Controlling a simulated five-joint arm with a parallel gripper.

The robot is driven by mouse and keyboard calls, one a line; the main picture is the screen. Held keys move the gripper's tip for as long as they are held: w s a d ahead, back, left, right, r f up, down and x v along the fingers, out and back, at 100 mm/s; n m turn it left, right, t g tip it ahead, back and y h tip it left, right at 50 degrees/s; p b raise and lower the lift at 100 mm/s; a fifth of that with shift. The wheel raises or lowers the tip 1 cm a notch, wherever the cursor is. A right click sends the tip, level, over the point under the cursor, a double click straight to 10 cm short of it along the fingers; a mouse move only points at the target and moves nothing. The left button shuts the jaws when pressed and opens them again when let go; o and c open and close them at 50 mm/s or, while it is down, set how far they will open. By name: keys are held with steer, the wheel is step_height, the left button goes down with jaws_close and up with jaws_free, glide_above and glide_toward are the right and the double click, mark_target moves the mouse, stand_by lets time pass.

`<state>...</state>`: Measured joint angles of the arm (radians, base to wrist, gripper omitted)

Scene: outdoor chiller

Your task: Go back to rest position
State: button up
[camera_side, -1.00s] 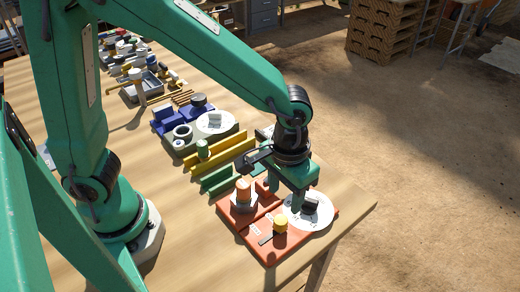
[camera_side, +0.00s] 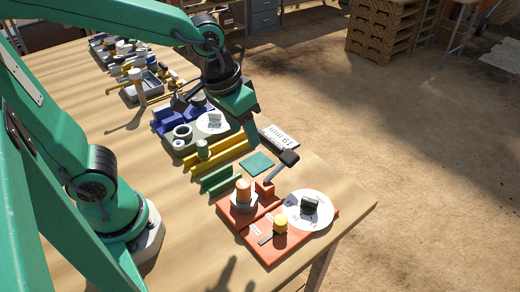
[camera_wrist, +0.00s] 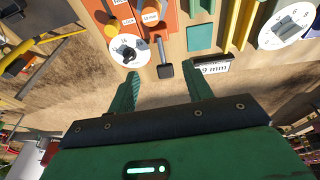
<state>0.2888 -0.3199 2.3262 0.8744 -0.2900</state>
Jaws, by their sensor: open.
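My gripper (camera_side: 251,127) is raised over the table in the side view, above the yellow rails and apart from the objects below. In the wrist view my gripper (camera_wrist: 158,92) shows two green fingers spread apart with nothing between them. The orange board (camera_side: 270,242) lies at the near end of the table. It carries a white dial (camera_side: 318,203) with a black knob (camera_side: 309,205), a yellow knob (camera_side: 280,224), an orange cylinder (camera_side: 243,190) and a lever with a black end (camera_side: 288,158).
Green rails (camera_side: 218,180), yellow rails (camera_side: 221,152), a teal square (camera_side: 257,163) and a white "19 mm" plate (camera_side: 279,138) lie beside the orange board. A blue block set (camera_side: 171,120) and grey tray (camera_side: 142,89) stand farther back.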

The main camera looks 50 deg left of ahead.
steer(key=s+a+r+t, duration=0.2)
steer(key=s+a, duration=0.3)
steer(key=a, duration=0.3)
steer(key=shift+s+a+r+t+y, duration=0.15)
steer(key=shift+s+r+t+y, duration=0.25)
steer(key=shift+r, duration=0.5)
